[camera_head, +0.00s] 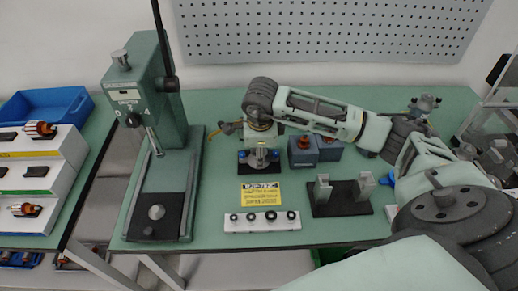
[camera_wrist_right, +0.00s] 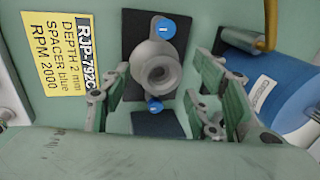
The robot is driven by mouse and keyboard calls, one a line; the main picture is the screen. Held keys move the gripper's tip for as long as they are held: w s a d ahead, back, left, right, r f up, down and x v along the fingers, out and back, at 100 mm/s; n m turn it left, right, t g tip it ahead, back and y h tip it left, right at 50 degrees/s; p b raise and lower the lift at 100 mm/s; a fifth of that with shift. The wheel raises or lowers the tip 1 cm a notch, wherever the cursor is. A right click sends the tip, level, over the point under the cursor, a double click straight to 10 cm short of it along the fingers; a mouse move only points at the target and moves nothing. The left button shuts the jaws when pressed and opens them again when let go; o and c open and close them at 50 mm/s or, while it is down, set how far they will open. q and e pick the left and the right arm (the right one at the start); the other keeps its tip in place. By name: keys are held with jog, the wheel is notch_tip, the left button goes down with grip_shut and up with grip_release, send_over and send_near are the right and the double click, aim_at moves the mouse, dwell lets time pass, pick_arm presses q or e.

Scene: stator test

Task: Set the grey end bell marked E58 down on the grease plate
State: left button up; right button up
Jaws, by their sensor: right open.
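A grey round part (camera_wrist_right: 157,70) with a hole in its middle sits on a dark plate (camera_wrist_right: 132,28) in the right wrist view. No E58 mark is readable on it, so I cannot tell whether it is the end bell. Blue round caps lie above and below it. It also shows in the head view (camera_head: 261,157), under my right gripper (camera_head: 262,135). The right gripper is open, with its fingers on either side of the grey part in the wrist view; contact is not visible. I cannot identify the grease plate for certain. My left gripper is not in view.
A yellow label (camera_head: 262,194) and a white block (camera_head: 262,226) with several dark rings lie in front. A black base (camera_head: 328,208) with grey brackets stands right; a green press (camera_head: 160,95) stands left.

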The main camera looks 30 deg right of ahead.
jog(key=shift+r, duration=0.1)
jog(key=v, duration=1.1)
jog(key=shift+r, duration=0.4)
jog(key=shift+s+a, duration=0.1)
